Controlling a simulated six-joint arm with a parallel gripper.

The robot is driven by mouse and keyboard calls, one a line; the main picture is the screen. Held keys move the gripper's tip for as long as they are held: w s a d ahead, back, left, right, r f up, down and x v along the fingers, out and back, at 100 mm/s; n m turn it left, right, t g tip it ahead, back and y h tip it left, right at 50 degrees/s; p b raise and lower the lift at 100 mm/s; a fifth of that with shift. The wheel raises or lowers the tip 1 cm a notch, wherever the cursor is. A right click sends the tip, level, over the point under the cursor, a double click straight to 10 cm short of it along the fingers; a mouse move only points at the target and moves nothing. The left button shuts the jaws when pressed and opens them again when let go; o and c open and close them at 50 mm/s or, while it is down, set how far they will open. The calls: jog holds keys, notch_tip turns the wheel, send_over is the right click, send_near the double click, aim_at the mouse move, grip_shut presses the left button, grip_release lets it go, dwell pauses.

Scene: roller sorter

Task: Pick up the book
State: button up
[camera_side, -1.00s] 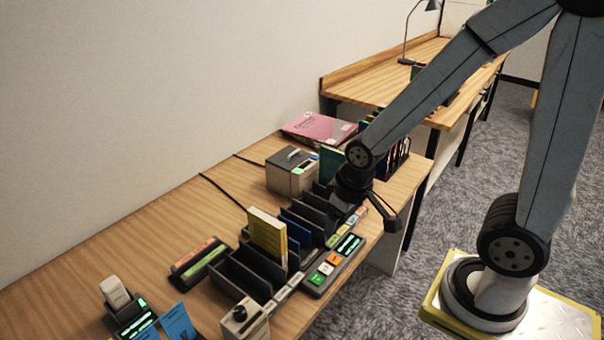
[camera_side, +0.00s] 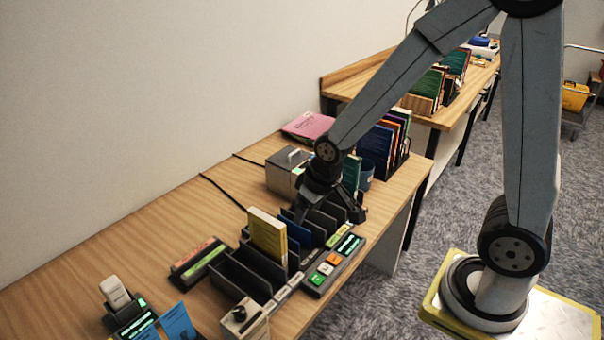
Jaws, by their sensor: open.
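A yellow book (camera_side: 268,236) stands upright in a slot of the dark roller sorter (camera_side: 238,280). A blue book (camera_side: 295,228) stands lower in a slot behind it. A teal book (camera_side: 351,172) stands upright beyond the sorter, partly hidden by my arm. The frames do not show which book is meant. My gripper (camera_side: 330,215) is open and points down over the sorter's far slots, close to the blue book. Its fingers straddle part of the far dividers. I cannot tell whether it touches anything, and I see nothing held.
A grey box device (camera_side: 284,172) and a pink book (camera_side: 307,127) lie behind the sorter. A rack of upright books (camera_side: 383,145) stands at the table's far end. A button panel (camera_side: 330,268) edges the sorter's front right.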

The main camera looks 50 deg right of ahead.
jog(key=t, duration=0.1)
send_over(268, 218)
jog(key=s, duration=0.2)
jog(key=shift+s+a+f, duration=0.1)
jog(key=shift+s+f, duration=0.1)
jog(key=shift+f, duration=0.95)
jog(key=shift+x, duration=1.3)
jog(key=shift+x, duration=2.6)
jog(key=shift+f, duration=0.25)
grip_shut()
jog(key=shift+w, duration=0.1)
